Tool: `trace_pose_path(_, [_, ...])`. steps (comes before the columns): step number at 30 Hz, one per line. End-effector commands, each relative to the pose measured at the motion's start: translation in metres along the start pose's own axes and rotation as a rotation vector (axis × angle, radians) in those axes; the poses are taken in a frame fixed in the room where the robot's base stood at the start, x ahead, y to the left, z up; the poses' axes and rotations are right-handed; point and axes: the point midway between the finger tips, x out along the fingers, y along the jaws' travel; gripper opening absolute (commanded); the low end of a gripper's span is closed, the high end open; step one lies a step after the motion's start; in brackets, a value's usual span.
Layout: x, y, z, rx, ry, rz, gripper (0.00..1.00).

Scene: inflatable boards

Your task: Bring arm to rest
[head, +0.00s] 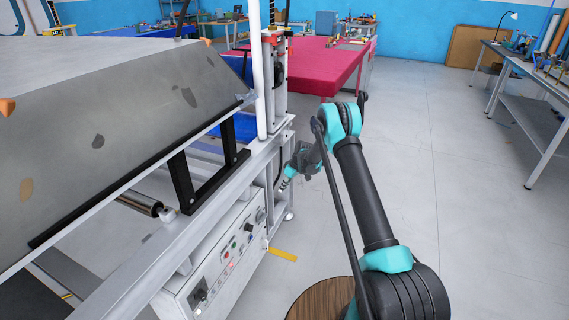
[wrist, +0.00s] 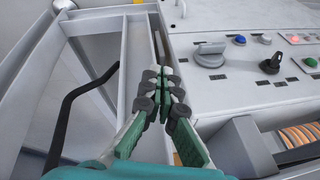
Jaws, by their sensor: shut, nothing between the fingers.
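My gripper (head: 284,184) is at the end of my black and teal arm, which bends at the elbow and folds back toward the machine. In the head view it is small and sits beside the machine's right side, near the control panel (head: 232,255). In the wrist view my gripper (wrist: 163,88) shows green finger pads and dark tips brought together, with nothing held. The control panel (wrist: 255,62) lies to the right of the fingers there, with a grey rotary knob (wrist: 209,52) close by. I cannot tell whether the fingertips touch the frame.
The machine's grey frame (wrist: 108,50) and a bent black rod (wrist: 68,110) lie left of the fingers. A large grey slab (head: 120,130) covers the machine's top. A red table (head: 325,62) stands behind and a workbench (head: 530,90) at right. The floor (head: 440,170) between is clear.

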Motion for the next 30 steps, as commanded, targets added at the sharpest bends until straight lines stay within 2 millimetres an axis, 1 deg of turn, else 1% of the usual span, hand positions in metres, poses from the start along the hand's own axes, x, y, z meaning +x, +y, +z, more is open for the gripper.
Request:
trace_pose_path(2, [-0.003, 0.000, 0.000, 0.003, 0.000, 0.002, 0.00])
trace_pose_path(5, [-0.018, -0.002, 0.002, 0.020, 0.000, 0.012, 0.00])
trace_pose_path(8, [-0.046, -0.006, 0.006, 0.056, -0.002, 0.033, 0.00])
trace_pose_path(9, [-0.061, -0.009, 0.009, 0.076, -0.002, 0.044, 0.00])
trace_pose_path(11, [-0.084, -0.014, 0.013, 0.106, -0.001, 0.062, 0.00])
trace_pose_path(12, [-0.099, -0.017, 0.018, 0.128, -0.001, 0.075, 0.00])
trace_pose_path(14, [-0.120, -0.023, 0.025, 0.160, -0.001, 0.093, 0.00])
trace_pose_path(15, [-0.135, -0.028, 0.029, 0.179, 0.000, 0.105, 0.00])
trace_pose_path(17, [-0.155, -0.035, 0.037, 0.210, 0.001, 0.124, 0.00])
trace_pose_path(18, [-0.169, -0.041, 0.043, 0.231, 0.003, 0.136, 0.00])
trace_pose_path(21, [-0.201, -0.055, 0.060, 0.282, 0.005, 0.166, 0.00])
trace_pose_path(26, [-0.247, -0.082, 0.090, 0.362, 0.012, 0.214, 0.00])
trace_pose_path(30, [-0.281, -0.108, 0.121, 0.432, 0.021, 0.257, 0.00])
